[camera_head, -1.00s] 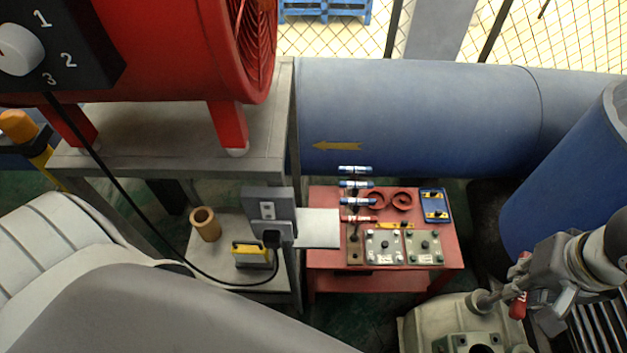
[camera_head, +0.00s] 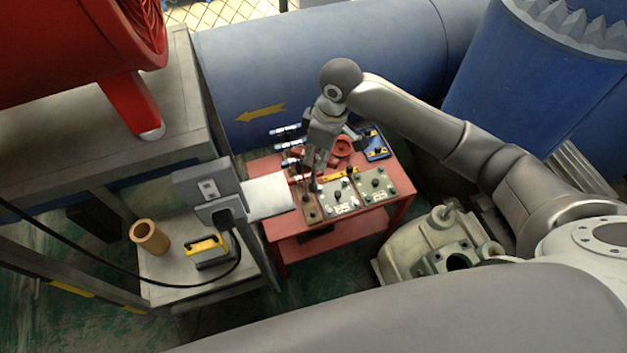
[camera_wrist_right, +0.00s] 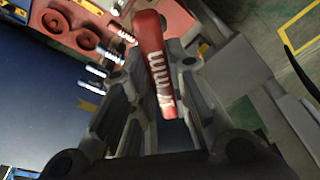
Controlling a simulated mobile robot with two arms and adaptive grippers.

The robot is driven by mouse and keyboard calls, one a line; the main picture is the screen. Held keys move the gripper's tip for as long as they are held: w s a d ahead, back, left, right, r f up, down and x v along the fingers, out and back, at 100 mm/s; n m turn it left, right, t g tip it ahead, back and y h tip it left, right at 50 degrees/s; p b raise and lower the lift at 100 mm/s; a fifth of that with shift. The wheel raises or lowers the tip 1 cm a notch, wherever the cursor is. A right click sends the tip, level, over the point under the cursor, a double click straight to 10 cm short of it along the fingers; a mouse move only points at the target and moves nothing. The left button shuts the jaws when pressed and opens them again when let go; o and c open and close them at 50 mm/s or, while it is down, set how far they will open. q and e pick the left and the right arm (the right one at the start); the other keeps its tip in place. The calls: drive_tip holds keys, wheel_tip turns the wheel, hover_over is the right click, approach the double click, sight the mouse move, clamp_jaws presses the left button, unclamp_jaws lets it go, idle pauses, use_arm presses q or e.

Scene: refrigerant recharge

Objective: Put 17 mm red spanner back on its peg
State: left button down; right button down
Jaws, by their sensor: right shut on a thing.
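My right gripper (camera_head: 318,168) hangs over the left part of the red table (camera_head: 305,242), next to the spanner stand. In the right wrist view, the gripper (camera_wrist_right: 165,98) is shut on a red spanner (camera_wrist_right: 154,60). It has white lettering ending in "mm"; the number is hard to read. In the head view the held spanner is hard to tell apart from the stand. Blue spanners (camera_head: 287,130) hang on the stand in a row, also seen in the right wrist view (camera_wrist_right: 97,70). A red spanner (camera_wrist_right: 127,37) is at the row's end. Any free peg is hidden. My left gripper is out of view.
Grey boxes with knobs (camera_head: 374,186), a blue case (camera_head: 375,147) and red coils (camera_head: 342,147) crowd the table. A grey monitor (camera_head: 208,187) stands to the left. A large blue pipe (camera_head: 330,55) runs behind. A pale machine casting (camera_head: 415,245) stands at the front right.

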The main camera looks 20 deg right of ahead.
wheel_tip(320, 180, down, 17)
drive_tip(key=w+n+b, duration=0.2)
drive_tip(key=n+b, duration=0.4)
drive_tip(key=b, duration=0.1)
drive_tip(key=shift+f+g+b, duration=0.2)
drive_tip(key=shift+g+b, duration=0.1)
drive_tip(key=shift+b, duration=0.1)
drive_tip(key=shift+a, duration=0.1)
drive_tip(key=shift+s, duration=0.1)
drive_tip(key=shift+f, duration=0.3)
drive_tip(key=shift+f, duration=1.1)
drive_tip(key=c, duration=1.3)
unclamp_jaws()
